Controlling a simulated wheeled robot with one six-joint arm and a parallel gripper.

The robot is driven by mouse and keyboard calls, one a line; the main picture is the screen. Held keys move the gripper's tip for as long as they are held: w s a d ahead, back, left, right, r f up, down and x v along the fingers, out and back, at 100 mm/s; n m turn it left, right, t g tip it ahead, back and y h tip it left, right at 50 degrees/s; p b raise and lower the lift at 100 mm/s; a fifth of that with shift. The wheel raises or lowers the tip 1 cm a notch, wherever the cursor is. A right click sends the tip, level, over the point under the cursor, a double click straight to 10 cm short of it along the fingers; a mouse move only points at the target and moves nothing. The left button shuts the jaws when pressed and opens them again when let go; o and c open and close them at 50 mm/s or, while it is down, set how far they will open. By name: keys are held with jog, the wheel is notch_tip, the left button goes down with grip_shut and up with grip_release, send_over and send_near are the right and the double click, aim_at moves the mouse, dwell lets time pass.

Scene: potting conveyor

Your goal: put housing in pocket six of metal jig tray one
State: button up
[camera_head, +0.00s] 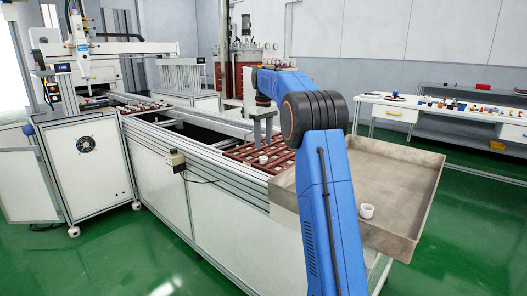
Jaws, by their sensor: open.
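A reddish-brown jig tray (236,153) with a grid of pockets lies on the conveyor at the middle of the view. A small white housing (263,160) is at this tray, just below my gripper; I cannot tell which pocket it is in or how deep it sits. My gripper (263,146) points down above it, with its two grey fingers apart. Another white cup-like housing (367,211) stands in the shallow metal bin (405,185) at the right. My blue arm hides part of the tray and the bin.
A second jig tray (143,108) with several small pale parts lies farther left on the conveyor, near the white dispensing machine (82,62). The conveyor's metal side rail (200,155) runs along the front. A table (400,105) with small coloured items stands at the back right.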

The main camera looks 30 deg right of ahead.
notch_tip(320, 180, up, 5)
jog(key=s+a+r+m+t, duration=0.1)
jog(key=s+a+r, duration=0.3)
jog(key=s+a, duration=0.55)
jog(key=s+a+f+m+t, duration=0.1)
jog(key=s+a, duration=0.2)
jog(key=s, duration=0.5)
jog(key=s+a+f, duration=0.2)
jog(key=s+a, duration=0.1)
jog(key=s, duration=0.6)
jog(key=s+a+f+m+t, duration=0.1)
jog(key=s+a+f, duration=0.2)
jog(key=s+f, duration=0.6)
jog(key=s+a+f+m+t, duration=0.1)
jog(key=s+a+f, duration=0.2)
jog(key=s+f, duration=0.6)
jog(key=s, duration=0.8)
jog(key=shift+a+f+t, duration=0.35)
jog(key=shift+f+t, duration=0.05)
jog(key=shift+d, duration=0.1)
